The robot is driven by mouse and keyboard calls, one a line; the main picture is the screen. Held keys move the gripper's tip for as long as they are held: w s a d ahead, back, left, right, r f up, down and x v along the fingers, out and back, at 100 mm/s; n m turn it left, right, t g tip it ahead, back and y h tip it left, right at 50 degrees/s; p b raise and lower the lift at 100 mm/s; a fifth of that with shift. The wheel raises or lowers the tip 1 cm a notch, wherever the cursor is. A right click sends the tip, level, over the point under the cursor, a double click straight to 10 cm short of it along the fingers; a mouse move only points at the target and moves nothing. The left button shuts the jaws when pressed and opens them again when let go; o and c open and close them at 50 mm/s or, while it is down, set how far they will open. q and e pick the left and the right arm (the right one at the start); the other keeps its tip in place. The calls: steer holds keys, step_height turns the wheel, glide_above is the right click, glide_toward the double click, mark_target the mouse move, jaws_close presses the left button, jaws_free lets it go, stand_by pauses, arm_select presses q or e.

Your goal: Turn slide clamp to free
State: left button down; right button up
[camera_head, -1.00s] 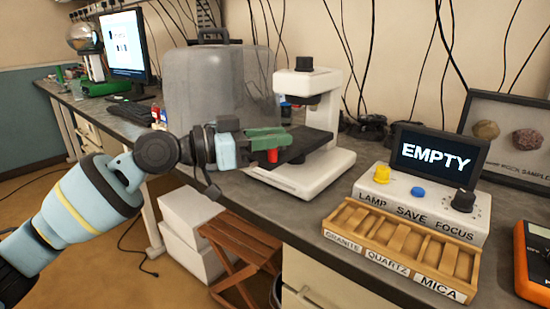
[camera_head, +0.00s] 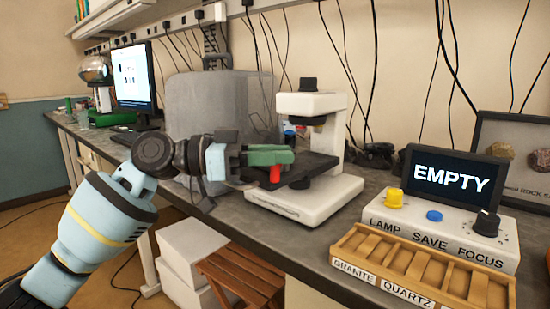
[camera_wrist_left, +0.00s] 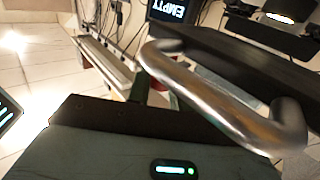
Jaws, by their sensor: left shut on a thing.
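A white microscope (camera_head: 303,202) with a flat black stage (camera_head: 312,164) stands on the bench in the head view. My left gripper (camera_head: 275,163), with green fingers, is at the left edge of the stage. It is shut on a small red knob (camera_head: 275,174), which shows just below the fingers and appears to be the slide clamp. The fingers hide most of the clamp, so its setting cannot be read. In the left wrist view, a curved metal bar (camera_wrist_left: 215,95) crosses in front of the dark stage. My right gripper is not in view.
A control box (camera_head: 440,225) with LAMP, SAVE and FOCUS knobs stands to the right; its screen (camera_head: 452,177) reads EMPTY. In front of it is a wooden sample tray (camera_head: 365,243). A grey translucent case (camera_head: 218,95) stands behind my arm, and a wooden stool (camera_head: 240,280) is below the bench.

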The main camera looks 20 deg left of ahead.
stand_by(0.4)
arm_select(q)
steer(key=c, duration=1.3)
jaws_free()
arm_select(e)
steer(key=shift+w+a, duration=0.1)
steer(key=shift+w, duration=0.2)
arm_select(q)
steer(key=v, duration=0.7)
steer(key=shift+s+a, duration=0.2)
steer(key=shift+a, duration=0.15)
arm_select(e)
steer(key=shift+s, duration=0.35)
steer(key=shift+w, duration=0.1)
